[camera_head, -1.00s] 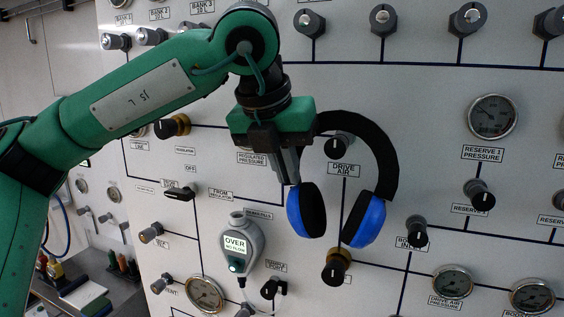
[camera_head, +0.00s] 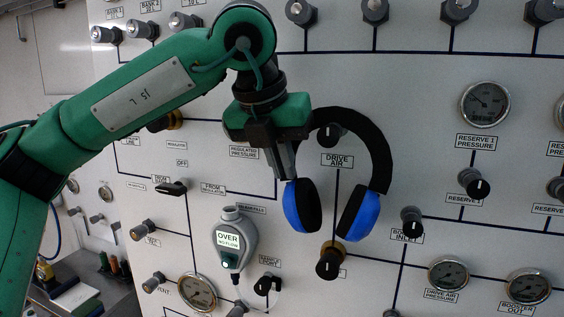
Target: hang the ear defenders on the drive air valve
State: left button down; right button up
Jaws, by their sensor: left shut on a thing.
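The blue and black ear defenders (camera_head: 360,214) hang from my left gripper (camera_head: 287,168), which is shut on the left side of their black headband. The cups point down and the band arches to the right. The drive air valve (camera_head: 329,135), a black knob above the DRIVE AIR label (camera_head: 337,161), shows inside the arch, below the band. I cannot tell whether the band touches the valve or is still in front of it. The fingertips are partly hidden by the gripper body and the band. My right gripper is not in view.
A brass-collared knob (camera_head: 330,261) sits below the cups. Reserve pressure gauge (camera_head: 485,104) and reserve knob (camera_head: 474,183) are to the right. A row of knobs lines the top.

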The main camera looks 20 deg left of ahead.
pick_arm(q)
jog(key=c, duration=1.5)
grip_release()
jog(key=b+v, duration=0.4)
jog(key=v, duration=1)
